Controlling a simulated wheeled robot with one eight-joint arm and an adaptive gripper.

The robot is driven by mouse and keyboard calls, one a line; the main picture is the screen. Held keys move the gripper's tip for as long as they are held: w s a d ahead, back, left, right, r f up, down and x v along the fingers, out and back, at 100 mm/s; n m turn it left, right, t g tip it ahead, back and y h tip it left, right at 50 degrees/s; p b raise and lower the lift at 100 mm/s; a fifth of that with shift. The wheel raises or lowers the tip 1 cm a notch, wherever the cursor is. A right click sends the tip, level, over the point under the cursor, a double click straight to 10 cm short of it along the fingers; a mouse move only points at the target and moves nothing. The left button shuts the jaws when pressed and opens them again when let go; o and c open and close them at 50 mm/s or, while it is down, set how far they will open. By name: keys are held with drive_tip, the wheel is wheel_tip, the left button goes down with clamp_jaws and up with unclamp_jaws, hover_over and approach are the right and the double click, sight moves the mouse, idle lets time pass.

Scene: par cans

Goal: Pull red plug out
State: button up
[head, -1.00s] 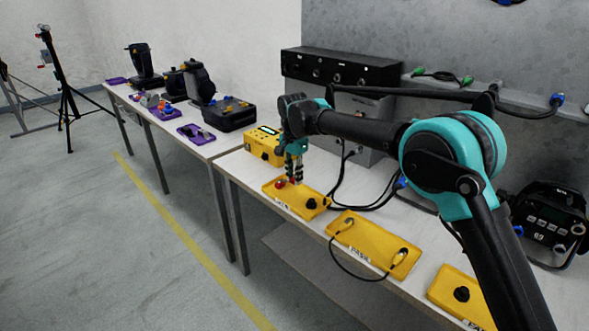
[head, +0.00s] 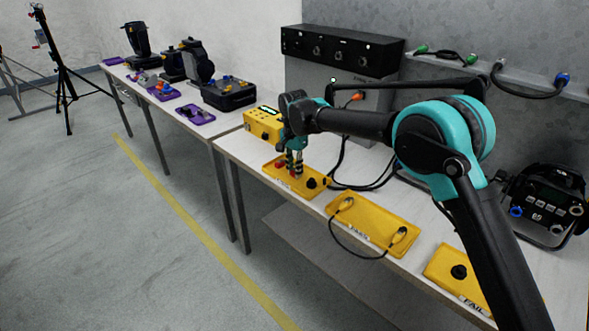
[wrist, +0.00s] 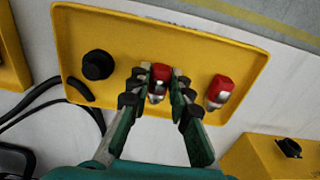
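In the wrist view a red plug (wrist: 161,73) stands in a yellow tray (wrist: 215,48), between the fingertips of my gripper (wrist: 158,84). A finger lies on each side of it. The fingers look spread, with a narrow gap at the plug; whether they touch it is hard to tell. A second red plug (wrist: 220,90) with a pale metal body lies to the right, outside the fingers. A round black piece (wrist: 98,65) is on the left of the tray. In the head view my gripper (head: 294,170) points down over this tray.
Another yellow tray (head: 372,222) with a cable joining two yellow plugs lies to the right on the table. A further yellow tray (head: 440,271) is nearer me. Black cables (head: 365,187) lie behind the first tray. A yellow box (head: 262,124) stands to its left.

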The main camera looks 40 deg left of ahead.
drive_tip(key=o, duration=0.5)
drive_tip(key=shift+o, duration=0.2)
drive_tip(key=shift+r, duration=0.1)
wheel_tip(320, 180, up, 12)
drive_tip(key=shift+s, duration=0.2)
